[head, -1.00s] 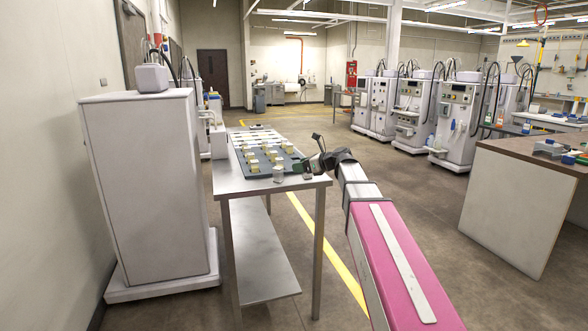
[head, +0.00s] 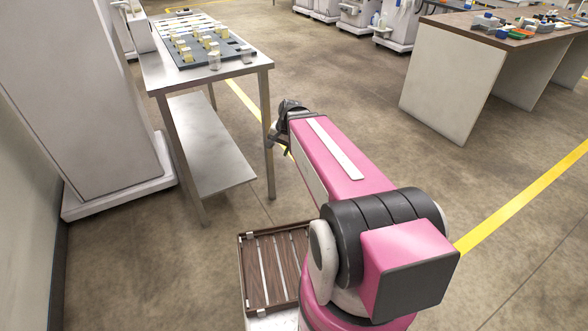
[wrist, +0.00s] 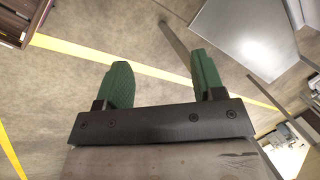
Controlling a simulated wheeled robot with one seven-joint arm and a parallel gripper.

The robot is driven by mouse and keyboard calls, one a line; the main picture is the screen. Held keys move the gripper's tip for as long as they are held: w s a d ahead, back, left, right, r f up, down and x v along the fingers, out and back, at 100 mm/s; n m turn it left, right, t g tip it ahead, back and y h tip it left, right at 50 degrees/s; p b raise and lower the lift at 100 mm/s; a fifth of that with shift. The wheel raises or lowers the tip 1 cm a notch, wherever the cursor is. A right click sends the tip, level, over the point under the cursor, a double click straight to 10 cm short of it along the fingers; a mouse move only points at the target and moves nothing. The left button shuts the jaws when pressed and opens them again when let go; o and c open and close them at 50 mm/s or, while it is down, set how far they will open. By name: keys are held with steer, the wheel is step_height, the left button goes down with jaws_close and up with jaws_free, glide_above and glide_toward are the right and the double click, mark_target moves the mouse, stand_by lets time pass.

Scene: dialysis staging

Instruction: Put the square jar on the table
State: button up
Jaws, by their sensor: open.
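Two small clear jars stand at the front of the steel table (head: 163,77): one jar (head: 215,61) near the middle and one jar (head: 247,55) near the right corner. They are too small to tell which is square. Several jars with yellowish contents (head: 186,55) stand on a dark tray (head: 175,62) behind them. My gripper (wrist: 160,66) is open, with two green fingers apart and only floor seen between them. In the head view it is low beside the table's right front leg, partly hidden by my arm.
A slatted brown tray (head: 240,262) is low beside my arm's base. The table has a lower shelf (head: 208,148). A tall white machine (head: 75,90) stands left of the table. A cluttered counter (head: 450,75) is at the right. The floor between is clear.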

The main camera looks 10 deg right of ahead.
steer(key=s+d+f+n+g+h, duration=0.1)
steer(key=s+d+f+n+h, duration=0.2)
steer(key=s, duration=0.5)
steer(key=shift+d+f+n+g, duration=0.3)
steer(key=shift+d+f+n, duration=0.35)
steer(key=shift+f+n, duration=0.65)
steer(key=shift+r, duration=0.25)
